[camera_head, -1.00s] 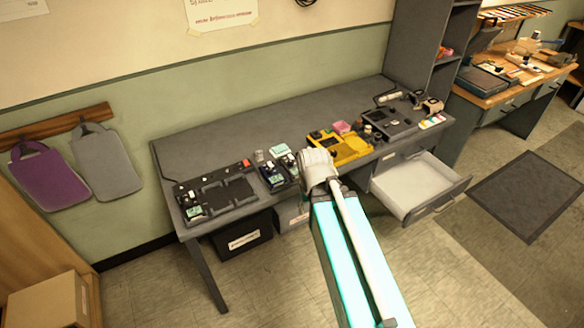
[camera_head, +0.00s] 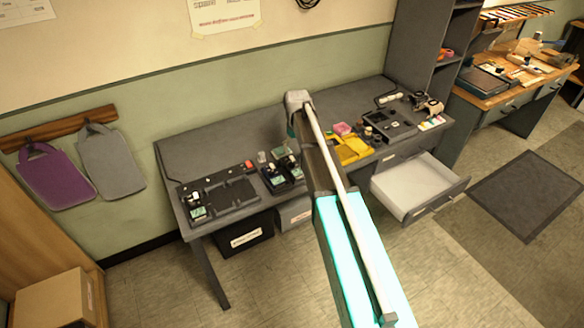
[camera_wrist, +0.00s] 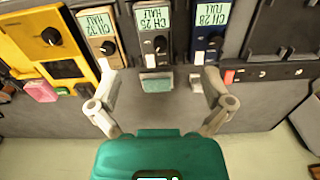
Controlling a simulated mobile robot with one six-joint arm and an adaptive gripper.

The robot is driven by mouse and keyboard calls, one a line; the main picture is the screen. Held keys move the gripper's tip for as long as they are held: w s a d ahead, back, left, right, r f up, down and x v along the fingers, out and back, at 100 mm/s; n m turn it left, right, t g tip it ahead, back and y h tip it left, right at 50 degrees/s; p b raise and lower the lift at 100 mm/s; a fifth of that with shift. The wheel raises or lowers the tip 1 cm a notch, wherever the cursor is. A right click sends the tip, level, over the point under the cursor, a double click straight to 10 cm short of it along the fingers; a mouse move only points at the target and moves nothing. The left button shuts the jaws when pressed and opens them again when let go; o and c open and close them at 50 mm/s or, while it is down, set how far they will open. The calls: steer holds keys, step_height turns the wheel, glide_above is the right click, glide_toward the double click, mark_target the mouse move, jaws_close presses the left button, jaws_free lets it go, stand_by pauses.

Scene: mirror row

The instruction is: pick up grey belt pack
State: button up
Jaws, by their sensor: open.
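The grey belt pack (camera_wrist: 147,46) lies at top middle of the wrist view, its screen reading upside down as CH 25, with a black knob. A tan belt pack (camera_wrist: 97,47) reading CH 32 is on its left and a navy belt pack (camera_wrist: 209,50) reading CH 28 on its right. My gripper (camera_wrist: 161,84) is open and empty, its fingers spread to either side of the grey pack's near end; the height between them is hard to tell. In the head view, packs stand mid-desk, partly hidden by my arm; the navy one (camera_head: 272,179) shows there.
A yellow case (camera_wrist: 35,40) lies beside the tan pack, with a pink block (camera_wrist: 40,91) near it. A dark tray (camera_head: 232,194) lies at the desk's left end. An open drawer (camera_head: 418,185) juts out at the right. The desk's back strip is clear.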

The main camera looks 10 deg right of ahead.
mark_target(294, 164)
steer(key=w, duration=0.3)
steer(key=shift+w+r, duration=0.1)
steer(key=shift+r, duration=0.15)
steer(key=shift+f, duration=0.15)
step_height(294, 164, down, 8)
steer(key=b, duration=0.8)
steer(key=shift+f, duration=0.2)
steer(key=shift+b, duration=0.3)
steer(key=shift+f+b, duration=2.55)
steer(key=shift+f, duration=0.05)
steer(key=shift+c, duration=0.3)
steer(key=c, duration=1)
